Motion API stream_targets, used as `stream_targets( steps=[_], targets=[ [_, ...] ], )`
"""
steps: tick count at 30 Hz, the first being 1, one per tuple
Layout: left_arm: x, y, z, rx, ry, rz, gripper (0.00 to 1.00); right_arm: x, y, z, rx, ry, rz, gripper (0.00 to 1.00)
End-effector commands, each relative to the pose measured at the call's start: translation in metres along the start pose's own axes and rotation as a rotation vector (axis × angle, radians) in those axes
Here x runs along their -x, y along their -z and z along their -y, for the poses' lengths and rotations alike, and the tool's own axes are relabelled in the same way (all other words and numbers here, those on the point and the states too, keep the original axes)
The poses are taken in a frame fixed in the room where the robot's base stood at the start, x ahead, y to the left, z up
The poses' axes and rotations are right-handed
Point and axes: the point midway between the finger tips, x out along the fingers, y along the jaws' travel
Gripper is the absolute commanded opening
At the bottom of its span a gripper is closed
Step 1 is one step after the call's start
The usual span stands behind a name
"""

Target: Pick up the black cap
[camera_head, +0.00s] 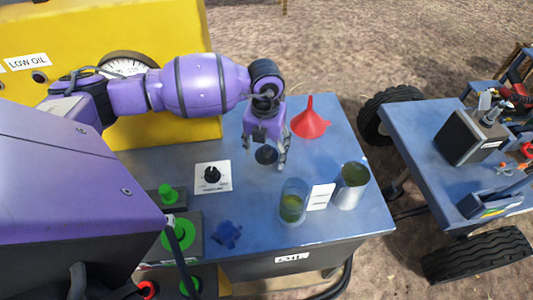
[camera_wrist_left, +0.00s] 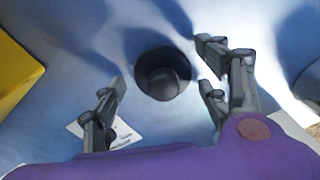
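The black cap (camera_head: 265,156) sits on the blue tabletop (camera_head: 330,225), below my left gripper (camera_head: 267,148). In the left wrist view the cap (camera_wrist_left: 162,76) is a round black disc with a raised knob in its middle. The fingers of my left gripper (camera_wrist_left: 162,84) are spread apart on either side of it, with the cap between and ahead of the tips. I see no contact between fingers and cap. The exact height gap is hard to tell. My right gripper is not in view.
A red funnel (camera_head: 310,122) stands just right of the gripper. A glass with greenish liquid (camera_head: 292,205), a metal cup (camera_head: 350,187), a black knob on a white plate (camera_head: 212,175) and a blue star-shaped piece (camera_head: 228,234) are nearby. A yellow machine (camera_head: 180,35) stands behind.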

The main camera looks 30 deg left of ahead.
Motion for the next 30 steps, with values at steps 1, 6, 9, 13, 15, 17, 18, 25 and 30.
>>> stream_targets(
  steps=[1,6,9,13,15,17,18,25,30],
  targets=[
    [0.000,0.000,0.000,0.000,0.000,0.000,0.62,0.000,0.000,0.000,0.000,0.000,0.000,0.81],
    [0.000,0.000,0.000,0.000,0.000,0.000,0.39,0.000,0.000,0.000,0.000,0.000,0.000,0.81],
    [0.000,0.000,0.000,0.000,0.000,0.000,0.26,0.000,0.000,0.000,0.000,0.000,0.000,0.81],
    [0.001,0.000,0.000,0.000,0.000,0.000,0.18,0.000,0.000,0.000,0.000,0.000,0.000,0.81],
    [0.001,0.000,0.000,0.000,0.000,0.000,0.18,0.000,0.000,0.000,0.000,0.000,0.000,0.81],
    [0.002,0.000,0.000,0.000,0.000,0.001,0.18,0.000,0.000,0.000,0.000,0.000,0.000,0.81],
    [0.004,-0.001,0.000,0.000,0.001,0.002,0.18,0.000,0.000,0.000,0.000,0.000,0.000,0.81],
    [0.040,-0.002,0.000,0.000,0.000,0.005,0.18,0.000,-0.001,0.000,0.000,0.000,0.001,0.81],
    [0.074,-0.001,0.000,-0.001,0.000,0.004,0.18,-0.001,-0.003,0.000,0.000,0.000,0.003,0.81]
  ],
)
